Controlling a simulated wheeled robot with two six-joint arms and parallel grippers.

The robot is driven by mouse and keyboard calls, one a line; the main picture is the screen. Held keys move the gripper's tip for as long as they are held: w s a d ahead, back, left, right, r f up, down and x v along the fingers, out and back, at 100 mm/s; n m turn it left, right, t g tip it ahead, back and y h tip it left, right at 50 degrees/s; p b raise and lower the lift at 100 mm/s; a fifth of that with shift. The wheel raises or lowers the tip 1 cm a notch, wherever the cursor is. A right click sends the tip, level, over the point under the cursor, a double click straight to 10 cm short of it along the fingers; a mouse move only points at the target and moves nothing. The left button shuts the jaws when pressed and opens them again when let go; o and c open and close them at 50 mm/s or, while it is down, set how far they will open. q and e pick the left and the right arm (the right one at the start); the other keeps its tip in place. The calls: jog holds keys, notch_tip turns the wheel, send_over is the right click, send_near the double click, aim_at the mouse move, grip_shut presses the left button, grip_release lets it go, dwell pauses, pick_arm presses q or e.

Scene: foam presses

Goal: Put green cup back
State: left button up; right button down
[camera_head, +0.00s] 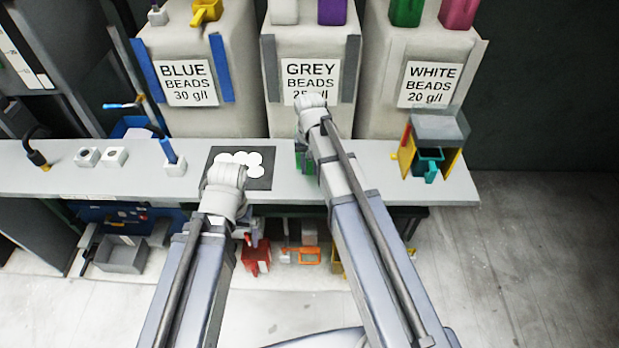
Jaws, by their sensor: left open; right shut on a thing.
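A green cup (304,160) shows only in part beside my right arm, over the grey worktop in front of the grey beads container. My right gripper (304,148) is shut on it; the fingers are mostly hidden behind my own wrist. My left gripper (241,232) is open and hangs low at the front edge of the worktop, mostly hidden by my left wrist. Another green cup (406,12) sits on top of the white beads container (384,110), next to a magenta cup (458,14).
The worktop (350,187) carries a black mat (255,184) with white round shapes and, at right, a yellow-and-grey stand with a teal cup (429,163). Red and orange cups (303,254) show below the worktop. The floor at right is clear.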

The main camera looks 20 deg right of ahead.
aim_at(309, 174)
jog(key=shift+f+b, duration=1.7)
jog(key=shift+f, duration=0.1)
jog(key=shift+f, duration=0.25)
jog(key=c, duration=0.7)
grip_release()
jog(key=shift+r, duration=0.1)
jog(key=shift+r, duration=0.15)
notch_tip(309, 174, up, 12)
jog(key=p, duration=1.2)
jog(key=s+a+n, duration=0.2)
jog(key=s+a, duration=0.1)
jog(key=s, duration=0.3)
jog(key=s+a+n, duration=0.2)
jog(key=s+a, duration=0.2)
jog(key=s, duration=0.2)
jog(key=s+a+n+h, duration=0.1)
jog(key=s+a+n, duration=0.2)
jog(key=s, duration=0.3)
jog(key=shift+a, duration=0.75)
